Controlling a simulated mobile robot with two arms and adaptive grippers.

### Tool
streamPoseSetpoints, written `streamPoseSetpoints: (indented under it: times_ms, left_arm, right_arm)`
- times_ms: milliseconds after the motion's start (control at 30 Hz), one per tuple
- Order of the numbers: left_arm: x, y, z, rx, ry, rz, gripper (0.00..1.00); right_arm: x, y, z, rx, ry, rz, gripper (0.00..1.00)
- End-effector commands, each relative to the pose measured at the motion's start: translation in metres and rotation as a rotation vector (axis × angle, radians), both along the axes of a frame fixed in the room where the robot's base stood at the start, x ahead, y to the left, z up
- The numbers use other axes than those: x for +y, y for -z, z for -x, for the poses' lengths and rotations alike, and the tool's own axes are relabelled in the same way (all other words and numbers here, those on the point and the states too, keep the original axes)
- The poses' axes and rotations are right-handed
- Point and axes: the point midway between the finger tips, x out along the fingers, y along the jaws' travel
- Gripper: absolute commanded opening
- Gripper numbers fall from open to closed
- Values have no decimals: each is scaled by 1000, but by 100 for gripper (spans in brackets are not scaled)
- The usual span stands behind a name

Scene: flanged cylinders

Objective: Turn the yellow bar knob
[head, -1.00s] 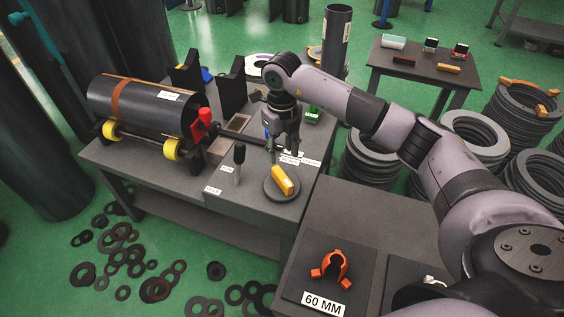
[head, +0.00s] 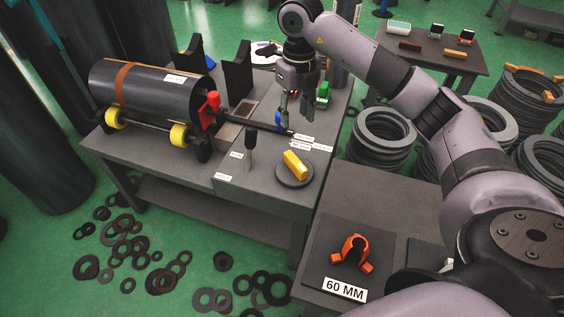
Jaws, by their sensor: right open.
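The yellow bar knob (head: 295,164) sits on a dark round base (head: 294,175) near the front right corner of the grey workbench. Its bar lies at a slant. My right gripper (head: 294,115) hangs from the arm that comes in from the right. It is open, points down and is above and behind the knob, apart from it. A blue part (head: 281,121) shows beside its fingers. My left gripper is not in view.
A dark lever (head: 250,146) stands upright left of the knob. A black cylinder (head: 145,92) rests on yellow rollers at the left. An orange clamp (head: 352,251) lies on the front right table. Rings (head: 383,138) are stacked at the right.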

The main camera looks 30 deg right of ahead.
Motion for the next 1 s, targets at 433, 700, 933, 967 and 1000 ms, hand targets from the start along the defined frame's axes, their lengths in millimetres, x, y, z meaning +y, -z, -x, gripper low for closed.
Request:
streamPoseSetpoints:
  times_ms: [433, 700, 933, 967, 1000]
  left_arm:
    - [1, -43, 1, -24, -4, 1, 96]
    - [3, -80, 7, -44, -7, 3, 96]
    - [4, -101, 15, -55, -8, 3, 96]
    - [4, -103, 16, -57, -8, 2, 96]
    - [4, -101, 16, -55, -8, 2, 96]
  right_arm:
    - [-9, 33, 8, 5, 16, 2, 42]
    - [-9, 93, 8, 5, 16, 2, 42]
    - [-9, 138, 7, 3, 15, 3, 42]
    - [-9, 143, 7, 2, 15, 2, 42]
    - [-9, 148, 7, 3, 16, 2, 42]
